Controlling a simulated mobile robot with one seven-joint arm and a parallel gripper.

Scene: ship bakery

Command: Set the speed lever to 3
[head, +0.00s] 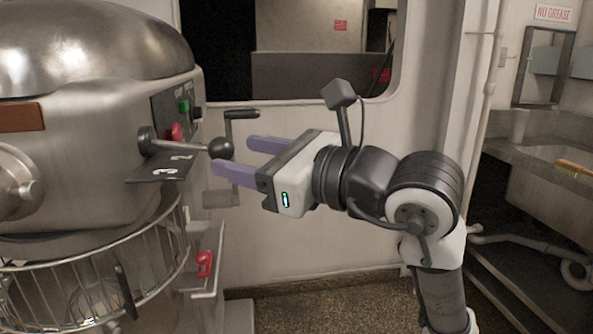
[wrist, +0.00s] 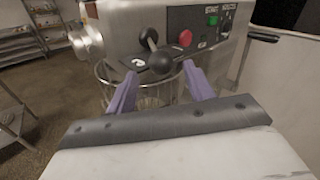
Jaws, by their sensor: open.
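The speed lever (head: 182,145) sticks out from the side of the metal mixer (head: 95,135), with a dark round knob (head: 221,148) at its end. A dark plate (head: 160,168) under it shows the numbers 2 and 3. My gripper (head: 240,157) has purple fingers and is open and empty. Its fingertips are right by the knob in the head view. In the wrist view the knob (wrist: 160,62) appears ahead of and between the fingers (wrist: 160,82); I see no grip on it. The exact lever setting is hard to read.
A green button (head: 184,106) and a red button (head: 176,132) sit on the mixer's panel close to the lever. A wire guard (head: 100,270) encircles the bowl area below. A crank handle (head: 240,114) stands behind the fingers. A sink (head: 545,160) is at the right.

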